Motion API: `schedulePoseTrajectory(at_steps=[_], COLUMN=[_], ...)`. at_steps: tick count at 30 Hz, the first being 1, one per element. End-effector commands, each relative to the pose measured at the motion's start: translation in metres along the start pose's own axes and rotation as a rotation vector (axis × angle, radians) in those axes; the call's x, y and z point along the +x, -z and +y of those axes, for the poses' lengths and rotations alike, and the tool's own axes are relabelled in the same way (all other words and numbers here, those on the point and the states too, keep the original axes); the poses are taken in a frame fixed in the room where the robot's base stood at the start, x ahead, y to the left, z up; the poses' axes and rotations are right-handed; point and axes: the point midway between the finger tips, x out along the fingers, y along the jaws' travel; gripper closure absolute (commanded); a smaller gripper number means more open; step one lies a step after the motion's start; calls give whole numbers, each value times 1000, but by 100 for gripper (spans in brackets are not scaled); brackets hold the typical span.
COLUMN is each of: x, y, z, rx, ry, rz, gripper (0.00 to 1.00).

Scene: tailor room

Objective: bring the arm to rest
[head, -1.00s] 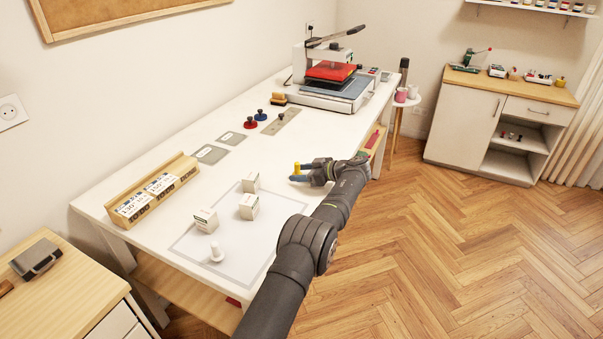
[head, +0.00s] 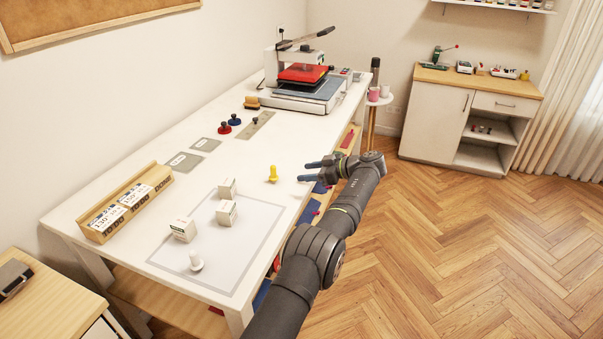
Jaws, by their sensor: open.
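My gripper (head: 308,171) is at the right edge of the white table (head: 110,210), with its two fingers pointing left over the tabletop. The fingers are apart and nothing is between them. My arm reaches up from the bottom of the view along the table's right side. A yellow stamp-like piece (head: 272,174) stands upright on the table, to the left of the fingertips and apart from them.
Several small white boxes (head: 227,213) and a white knobbed piece (head: 196,261) stand on the outlined mat (head: 246,247). A wooden rack (head: 127,203) is at left. Red (head: 224,127) and blue knobbed pieces (head: 235,119) and a heat press (head: 303,80) stand farther back. The floor at right is clear.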

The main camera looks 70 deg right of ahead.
Motion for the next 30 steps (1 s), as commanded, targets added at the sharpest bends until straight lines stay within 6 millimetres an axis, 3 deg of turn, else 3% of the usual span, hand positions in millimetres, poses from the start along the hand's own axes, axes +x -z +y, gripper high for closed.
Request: schedulePoseTrajectory(at_steps=[9, 14, 30], x=[0, 12, 115], y=[0, 0, 0], z=[0, 0, -1], rx=[1, 1, 0], ry=[0, 0, 2], rz=[0, 0, -1], gripper=[47, 47, 47])
